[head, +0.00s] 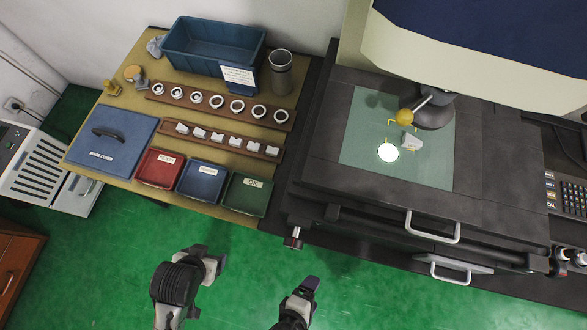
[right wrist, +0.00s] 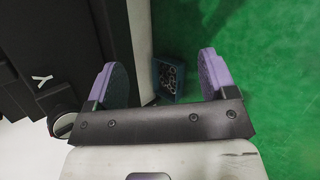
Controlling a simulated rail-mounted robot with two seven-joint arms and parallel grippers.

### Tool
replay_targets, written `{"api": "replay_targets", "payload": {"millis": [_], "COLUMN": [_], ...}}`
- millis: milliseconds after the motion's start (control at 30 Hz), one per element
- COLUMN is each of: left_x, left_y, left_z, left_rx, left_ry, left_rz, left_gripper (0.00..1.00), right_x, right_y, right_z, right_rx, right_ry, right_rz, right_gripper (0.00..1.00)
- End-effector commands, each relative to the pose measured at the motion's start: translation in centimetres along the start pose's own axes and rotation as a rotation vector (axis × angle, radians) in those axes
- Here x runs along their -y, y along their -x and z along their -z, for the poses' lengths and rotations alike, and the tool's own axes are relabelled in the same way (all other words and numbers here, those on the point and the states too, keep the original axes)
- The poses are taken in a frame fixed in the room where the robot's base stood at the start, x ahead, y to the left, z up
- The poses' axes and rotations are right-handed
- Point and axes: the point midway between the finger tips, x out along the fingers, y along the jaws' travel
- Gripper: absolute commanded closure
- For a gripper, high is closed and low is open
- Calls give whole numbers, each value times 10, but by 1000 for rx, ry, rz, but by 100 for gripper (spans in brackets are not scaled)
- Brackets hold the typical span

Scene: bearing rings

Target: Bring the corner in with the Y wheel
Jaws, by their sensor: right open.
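The Y wheel (right wrist: 62,125), a dark knob with a pale rim, sits at the left of the right wrist view, below a white Y label. A silver-and-dark knob (head: 295,238) at the machine's front left in the head view appears to be this wheel. My right gripper (head: 300,288) is open and empty, apart from the wheel; its purple pads (right wrist: 163,80) show in the wrist view. A whitish block (head: 411,142) lies on the glass stage (head: 365,175), right of a bright light spot (head: 388,152). My left gripper (head: 212,263) hangs above the floor; its jaw gap is unclear.
A bench left of the machine holds a blue tub (head: 212,50), rows of rings and blocks, and red, blue and green trays. Drawer-like handles (head: 432,228) protrude from the machine's front. A dark blue bin (right wrist: 168,80) holding rings shows beyond my right fingers. Green floor lies open in front.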

Motion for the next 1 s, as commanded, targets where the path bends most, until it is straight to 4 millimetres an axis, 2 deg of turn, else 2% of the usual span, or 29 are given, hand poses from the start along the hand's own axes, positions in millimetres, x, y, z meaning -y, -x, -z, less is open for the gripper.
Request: {"api": "replay_targets", "payload": {"millis": [200,300,433,600,733,1000], "left_x": [-4,-6,-8,-7,-5,-3], "left_y": [-4,-4,-4,-4,-4,-8], "left_z": [-1,-1,-1,-1,-2,-4], "left_rx": [0,0,-1,0,0,2], "left_ry": [8,12,16,14,11,3], "left_rz": [-11,-15,-19,-17,-13,-6], "left_gripper": [22,22,22,22,22,22], "right_x": [-26,-37,-46,-51,-55,-86], "right_y": [45,66,83,90,88,62], "right_z": [27,36,42,46,47,50], "right_rx": [134,254,396,502,534,544], "right_ry": [619,887,1135,1311,1364,1372], "right_rz": [-463,-628,-739,-772,-774,-772], "right_gripper": [22,22,22,22,22,22]}}
